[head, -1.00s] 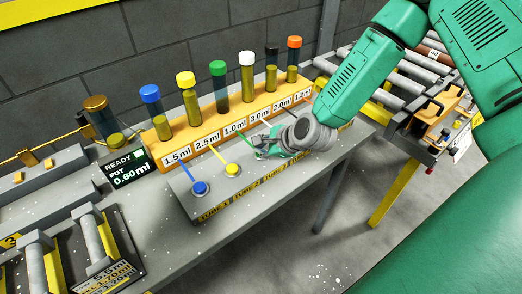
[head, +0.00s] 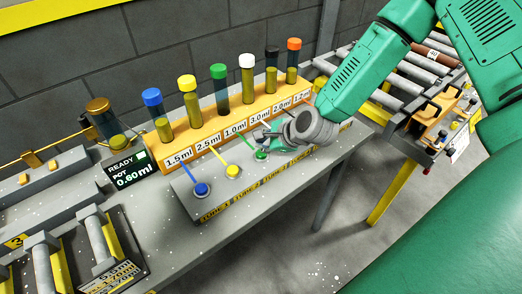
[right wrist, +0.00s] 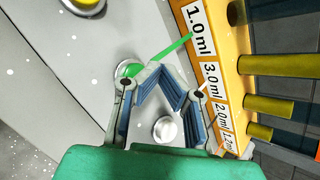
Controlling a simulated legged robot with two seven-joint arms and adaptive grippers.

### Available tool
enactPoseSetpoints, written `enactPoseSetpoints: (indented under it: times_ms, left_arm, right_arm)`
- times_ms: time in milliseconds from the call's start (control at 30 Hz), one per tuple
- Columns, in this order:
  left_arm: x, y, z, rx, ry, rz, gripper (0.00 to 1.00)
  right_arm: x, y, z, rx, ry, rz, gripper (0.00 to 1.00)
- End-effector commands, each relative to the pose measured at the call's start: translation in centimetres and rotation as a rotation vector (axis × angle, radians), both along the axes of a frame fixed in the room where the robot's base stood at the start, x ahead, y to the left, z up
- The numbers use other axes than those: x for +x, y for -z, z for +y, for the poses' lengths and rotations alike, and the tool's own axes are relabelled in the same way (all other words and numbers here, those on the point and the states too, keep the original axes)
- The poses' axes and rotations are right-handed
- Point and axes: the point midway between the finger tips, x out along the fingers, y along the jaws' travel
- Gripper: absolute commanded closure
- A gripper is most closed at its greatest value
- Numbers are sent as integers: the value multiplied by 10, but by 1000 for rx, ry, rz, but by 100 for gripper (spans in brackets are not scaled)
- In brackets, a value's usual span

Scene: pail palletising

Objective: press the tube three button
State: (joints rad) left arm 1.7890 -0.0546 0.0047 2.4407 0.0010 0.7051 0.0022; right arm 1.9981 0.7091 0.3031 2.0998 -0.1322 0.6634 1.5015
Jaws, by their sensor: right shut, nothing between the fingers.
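The tube three button is the green one (head: 261,155), third from the left on the grey button panel (head: 215,197). A green line joins it to the 1.0 ml label. My right gripper (head: 268,142) is shut and empty, just behind and right of this button in the head view. In the right wrist view the green button (right wrist: 128,70) lies beside the left finger, partly covered by it, and the shut fingers (right wrist: 168,90) are to its right. I cannot tell any contact. My left gripper is out of view.
The blue (head: 201,189) and yellow (head: 233,171) buttons are to the left; a white button (right wrist: 165,130) shows beneath my fingers. An orange rack (head: 185,147) with several capped tubes stands behind. A display (head: 127,170) reads READY, POT 0.60 ml.

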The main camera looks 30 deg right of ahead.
Motion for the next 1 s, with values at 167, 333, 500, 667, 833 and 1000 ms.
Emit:
enactPoseSetpoints:
  times_ms: [167,333,500,667,833,1000]
  left_arm:
    - [0,-19,0,0,0,0,56]
    - [0,-31,0,0,0,0,56]
    - [0,-34,0,0,0,0,56]
    - [0,-33,0,0,0,0,56]
    - [0,-33,0,0,0,0,56]
    - [0,-33,0,0,0,0,56]
  right_arm:
    - [1,-23,0,2,1,-1,100]
    - [1,-40,0,1,1,-1,100]
    - [0,-43,0,1,0,0,100]
    - [0,-42,0,1,1,0,100]
    - [0,-42,0,1,1,0,100]
    - [0,-42,0,1,1,0,100]
